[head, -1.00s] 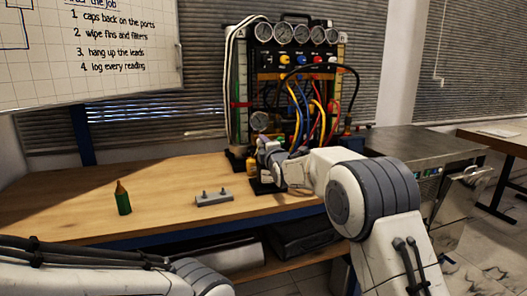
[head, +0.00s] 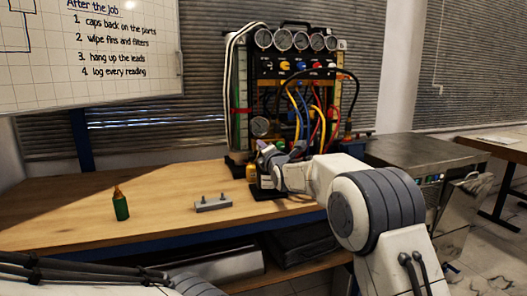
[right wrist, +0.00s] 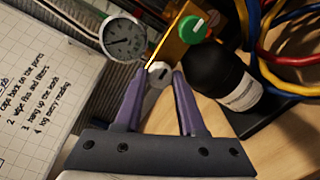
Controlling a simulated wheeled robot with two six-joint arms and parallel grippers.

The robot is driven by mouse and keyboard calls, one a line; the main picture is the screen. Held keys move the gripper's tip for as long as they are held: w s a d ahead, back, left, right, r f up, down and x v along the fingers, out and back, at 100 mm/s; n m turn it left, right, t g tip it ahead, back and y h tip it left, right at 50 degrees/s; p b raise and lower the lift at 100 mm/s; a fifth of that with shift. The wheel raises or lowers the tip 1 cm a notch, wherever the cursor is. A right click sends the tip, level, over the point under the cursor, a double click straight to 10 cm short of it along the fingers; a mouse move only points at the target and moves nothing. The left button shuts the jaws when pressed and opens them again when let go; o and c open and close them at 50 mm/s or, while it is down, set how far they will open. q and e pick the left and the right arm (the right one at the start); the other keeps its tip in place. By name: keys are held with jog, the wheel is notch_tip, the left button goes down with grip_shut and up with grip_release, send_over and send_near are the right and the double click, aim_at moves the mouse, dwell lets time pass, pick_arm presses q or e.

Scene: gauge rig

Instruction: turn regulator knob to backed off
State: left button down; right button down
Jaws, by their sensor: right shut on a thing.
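The regulator knob (right wrist: 159,73) is a small pale grey knob with a dark mark on its face. It sits between the purple fingertips of my right gripper (right wrist: 154,78), which is shut on it. It adjoins a brass-coloured body (right wrist: 176,44) with a green knob (right wrist: 193,28). A round white-faced gauge (right wrist: 124,39) is beside it; this gauge also shows low on the rig in the head view (head: 260,126). In the head view my right gripper (head: 266,153) is at the rig's lower front, and the knob is hidden there. My left gripper is out of view.
The gauge rig (head: 295,70) has several gauges and coloured hoses. A black bottle (right wrist: 222,75) stands close to my right fingers. A green bottle (head: 120,204) and a grey block with two pegs (head: 213,203) stand on the wooden bench (head: 170,215), with free room around them.

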jog(key=shift+f, duration=0.1)
jog(key=c, duration=0.5)
grip_release()
jog(key=v, duration=1)
jog(key=shift+s+b, duration=0.25)
jog(key=shift+b, duration=0.2)
